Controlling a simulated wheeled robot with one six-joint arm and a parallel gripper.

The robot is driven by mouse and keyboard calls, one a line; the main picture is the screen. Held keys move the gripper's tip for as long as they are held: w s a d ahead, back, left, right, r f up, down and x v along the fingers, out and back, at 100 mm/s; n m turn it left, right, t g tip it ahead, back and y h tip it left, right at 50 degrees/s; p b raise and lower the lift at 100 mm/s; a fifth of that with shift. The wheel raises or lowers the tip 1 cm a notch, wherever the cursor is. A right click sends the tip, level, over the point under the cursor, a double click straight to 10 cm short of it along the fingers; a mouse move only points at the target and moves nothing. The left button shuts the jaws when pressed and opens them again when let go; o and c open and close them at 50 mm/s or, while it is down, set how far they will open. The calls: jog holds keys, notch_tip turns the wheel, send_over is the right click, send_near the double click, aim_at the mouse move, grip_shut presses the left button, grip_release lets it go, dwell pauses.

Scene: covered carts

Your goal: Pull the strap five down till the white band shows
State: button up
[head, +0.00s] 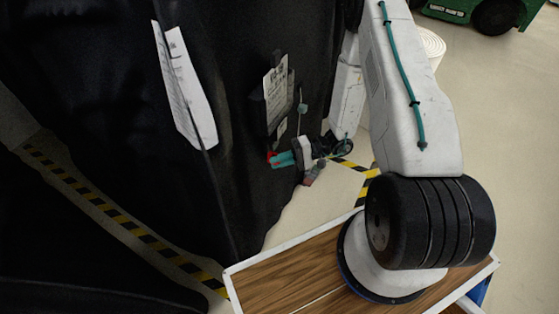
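A black cover (240,60) hangs in folds over a cart and fills the left and middle of the head view. My gripper (289,163) is small and far off, low beside the cover's right-hand edge, with teal and red parts towards the cover. Its fingers are too small to tell open from shut, and I cannot tell whether it touches anything. I cannot tell if this is the strap. I can make out no strap number and no white band.
A printed sheet (275,92) hangs on the cover above my gripper, and a longer white sheet (186,90) hangs further left. Yellow-black floor tape (125,227) runs at lower left. A white roll (431,46) and a green vehicle (470,10) stand behind. Floor is clear at right.

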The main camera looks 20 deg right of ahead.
grip_shut()
notch_tip(320, 180, down, 11)
jog(key=shift+r, duration=0.15)
jog(key=o, duration=0.5)
grip_release()
jog(key=shift+d, duration=0.1)
jog(key=s+d+r, duration=0.1)
jog(key=d, duration=0.6)
jog(key=shift+d, duration=0.25)
